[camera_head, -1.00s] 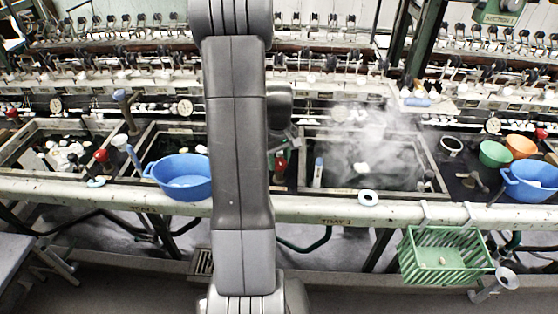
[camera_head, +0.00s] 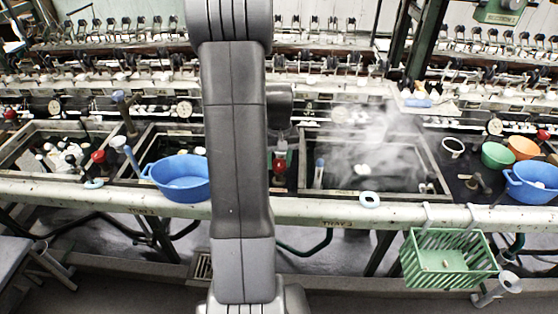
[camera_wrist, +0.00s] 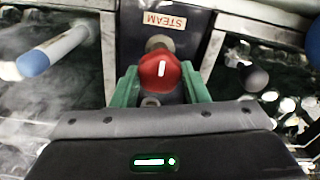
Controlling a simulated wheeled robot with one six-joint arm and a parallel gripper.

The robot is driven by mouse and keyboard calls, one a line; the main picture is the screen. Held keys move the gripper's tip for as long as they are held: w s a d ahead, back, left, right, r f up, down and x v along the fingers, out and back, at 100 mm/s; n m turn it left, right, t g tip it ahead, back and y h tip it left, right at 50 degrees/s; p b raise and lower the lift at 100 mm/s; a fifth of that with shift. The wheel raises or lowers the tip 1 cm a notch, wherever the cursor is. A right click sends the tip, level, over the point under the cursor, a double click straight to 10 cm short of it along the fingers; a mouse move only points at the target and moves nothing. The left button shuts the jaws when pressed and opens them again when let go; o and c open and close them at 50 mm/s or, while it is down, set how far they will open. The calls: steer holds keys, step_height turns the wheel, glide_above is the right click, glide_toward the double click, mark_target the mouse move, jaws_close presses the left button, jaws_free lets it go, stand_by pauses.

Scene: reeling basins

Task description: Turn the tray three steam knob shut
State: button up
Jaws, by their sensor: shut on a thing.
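The red steam knob (camera_wrist: 160,72) is in the middle of the wrist view, with a white line mark that stands nearly upright there. A STEAM label (camera_wrist: 164,21) is on the dark panel behind it. My gripper (camera_wrist: 161,88) has its green fingers on both sides of the knob and is shut on it. In the head view the knob (camera_head: 280,161) shows just right of my arm, which hides part of the area. The tray label (camera_head: 347,224) is on the front rail, below the steaming basin (camera_head: 433,155).
White steam (camera_head: 365,140) hangs over the basin right of my arm. A blue bowl (camera_head: 182,178) stands left of my arm. Another blue bowl (camera_head: 530,182) stands at the right. A green basket (camera_head: 447,262) hangs from the rail. Another red knob (camera_head: 98,157) is at the left.

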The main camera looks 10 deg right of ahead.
mark_target(279, 163)
steer(key=o, duration=1)
steer(key=shift+c, duration=0.2)
step_height(279, 163, up, 14)
steer(key=shift+b, duration=0.35)
steer(key=shift+f, duration=0.25)
step_height(279, 163, down, 14)
steer(key=shift+r+p, duration=0.25)
steer(key=shift+p, duration=0.1)
